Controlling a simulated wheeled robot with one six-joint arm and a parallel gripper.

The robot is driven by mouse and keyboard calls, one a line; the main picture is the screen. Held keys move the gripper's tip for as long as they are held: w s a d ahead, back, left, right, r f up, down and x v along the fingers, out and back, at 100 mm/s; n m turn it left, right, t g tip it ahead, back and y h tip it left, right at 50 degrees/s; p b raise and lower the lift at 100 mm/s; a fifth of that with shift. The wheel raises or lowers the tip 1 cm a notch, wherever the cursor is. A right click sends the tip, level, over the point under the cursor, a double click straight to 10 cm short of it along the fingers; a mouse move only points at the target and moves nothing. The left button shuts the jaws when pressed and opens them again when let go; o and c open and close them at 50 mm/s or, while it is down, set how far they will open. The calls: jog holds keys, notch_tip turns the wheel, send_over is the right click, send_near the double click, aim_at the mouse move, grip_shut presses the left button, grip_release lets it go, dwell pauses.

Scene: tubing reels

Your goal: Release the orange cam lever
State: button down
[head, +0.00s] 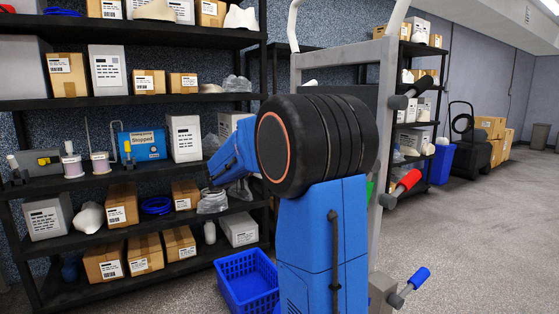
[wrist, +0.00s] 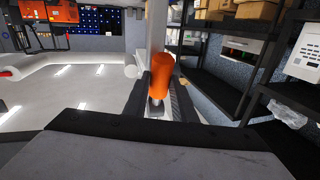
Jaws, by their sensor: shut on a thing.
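The orange cam lever (wrist: 162,72) shows in the wrist view as a rounded orange handle on a short metal neck. My gripper (wrist: 160,99) has a dark finger on each side of the lever and is shut on it. The far end of the handle reaches past the fingers. The lever's base and pivot are hidden. In the head view my blue arm covers the gripper and the orange lever.
A grey upright frame (head: 381,150) stands behind my arm, with a red handle (head: 407,181) and a blue handle (head: 419,278) on its right. Loaded black shelves (head: 150,102) fill the left. A blue basket (head: 247,284) sits on the floor. Open floor lies right.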

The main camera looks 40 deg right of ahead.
jog(key=a+r+m+t+y, duration=0.1)
jog(key=a+r+y, duration=0.2)
jog(key=y, duration=0.6)
jog(key=shift+w+a+r+m+y, duration=0.2)
jog(key=shift+w+r+m+y, duration=0.25)
jog(key=shift+r, duration=0.7)
jog(key=c, duration=1.5)
grip_release()
jog(key=shift+o, duration=0.2)
jog(key=v, duration=1.7)
jog(key=shift+a, duration=0.2)
jog(key=shift+r, duration=0.15)
